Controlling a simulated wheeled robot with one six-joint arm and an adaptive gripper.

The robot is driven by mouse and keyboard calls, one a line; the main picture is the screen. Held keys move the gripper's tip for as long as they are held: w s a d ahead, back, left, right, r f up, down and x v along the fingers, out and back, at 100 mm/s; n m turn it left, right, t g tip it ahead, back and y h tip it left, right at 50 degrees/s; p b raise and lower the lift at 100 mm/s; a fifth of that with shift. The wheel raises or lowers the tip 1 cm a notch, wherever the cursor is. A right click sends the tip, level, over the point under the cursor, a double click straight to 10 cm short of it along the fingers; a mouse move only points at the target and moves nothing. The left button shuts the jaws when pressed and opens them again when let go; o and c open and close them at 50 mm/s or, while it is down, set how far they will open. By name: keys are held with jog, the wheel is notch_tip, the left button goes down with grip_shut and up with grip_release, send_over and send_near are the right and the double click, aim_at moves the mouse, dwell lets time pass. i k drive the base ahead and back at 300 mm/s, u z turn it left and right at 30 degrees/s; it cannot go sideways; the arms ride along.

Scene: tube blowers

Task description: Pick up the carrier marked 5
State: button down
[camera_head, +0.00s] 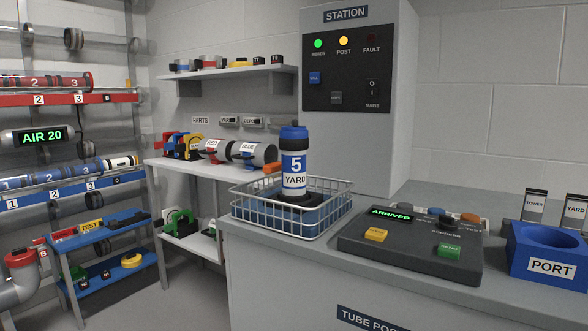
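The carrier marked 5 (294,165) stands upright in a wire basket (262,219) at the left end of the grey counter. It has a blue cap, a black band and a white label reading "5" on blue and "YARD" below. Its foot sits on a dark base inside the basket, partly behind the wire rim. My gripper is not in view.
Right of the basket is a control box (405,250) showing "ARRIVED", then a blue PORT block (550,258) with a round opening. The STATION panel (347,60) stands behind. Shelves with parts and tubes (66,180) line the left.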

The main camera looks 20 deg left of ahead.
aim_at(293, 145)
jog(key=u, duration=2.7)
jog(key=i, duration=2)
jog(key=z, duration=1.65)
